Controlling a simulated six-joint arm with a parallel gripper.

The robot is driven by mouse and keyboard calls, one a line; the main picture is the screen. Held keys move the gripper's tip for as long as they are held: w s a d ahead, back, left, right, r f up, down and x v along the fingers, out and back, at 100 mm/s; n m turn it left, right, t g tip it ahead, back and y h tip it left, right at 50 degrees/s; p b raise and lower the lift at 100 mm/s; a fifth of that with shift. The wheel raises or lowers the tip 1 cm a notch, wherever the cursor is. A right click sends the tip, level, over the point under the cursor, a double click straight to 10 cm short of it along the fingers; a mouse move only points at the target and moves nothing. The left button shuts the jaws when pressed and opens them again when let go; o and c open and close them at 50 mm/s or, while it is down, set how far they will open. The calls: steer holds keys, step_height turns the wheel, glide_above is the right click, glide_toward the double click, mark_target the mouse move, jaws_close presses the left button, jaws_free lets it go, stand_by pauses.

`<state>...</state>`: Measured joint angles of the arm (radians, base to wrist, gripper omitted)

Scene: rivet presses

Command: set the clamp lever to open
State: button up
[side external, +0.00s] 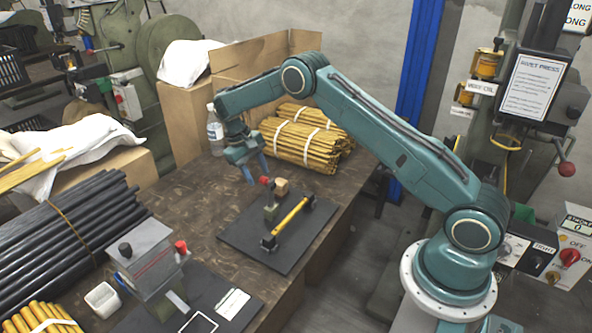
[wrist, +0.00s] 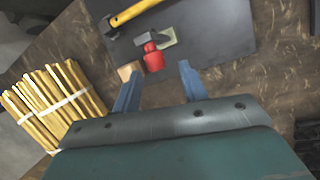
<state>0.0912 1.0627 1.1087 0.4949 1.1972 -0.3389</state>
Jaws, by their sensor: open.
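The clamp (side external: 271,209) stands on a dark base plate (side external: 247,233) on the bench, and its lever ends in a red knob (side external: 265,181). In the wrist view the red knob (wrist: 153,60) lies just ahead of the fingertips, roughly between them, with the grey lever body (wrist: 152,40) behind it. My gripper (side external: 256,172) is open and empty, right above and beside the knob; it also shows in the wrist view (wrist: 160,71). Whether a finger touches the knob cannot be told. A small wooden block (side external: 282,186) sits beside the clamp.
A yellow bar (side external: 292,217) with black ends is on the plate. Bundled yellow sticks (side external: 305,140) and a bottle (side external: 215,132) stand behind. A grey device (side external: 146,262) with red and black knobs and dark rods (side external: 65,225) are at left. Bench between is clear.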

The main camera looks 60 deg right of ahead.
steer(key=v, duration=0.5)
steer(key=shift+a, duration=0.15)
steer(key=shift+r, duration=0.2)
stand_by(0.4)
steer(key=s+a+r+t, duration=0.1)
steer(key=s+r, duration=0.3)
steer(key=r, duration=0.4)
steer(key=s+a+r+n+t, duration=0.1)
steer(key=s+r+t, duration=0.1)
steer(key=s+r, duration=0.4)
steer(key=s+a+r+t, duration=0.1)
steer(key=s+r, duration=0.2)
steer(key=r, duration=0.6)
steer(key=s+a+t, duration=0.2)
steer(key=s+a, duration=0.1)
steer(key=s, duration=0.9)
steer(key=s+a+f+n+t+y, duration=0.1)
steer(key=s+a, duration=0.3)
steer(key=s, duration=0.8)
steer(key=shift+s+a+t+y, duration=0.2)
steer(key=shift+s+t+y, duration=0.15)
steer(key=shift+t, duration=0.55)
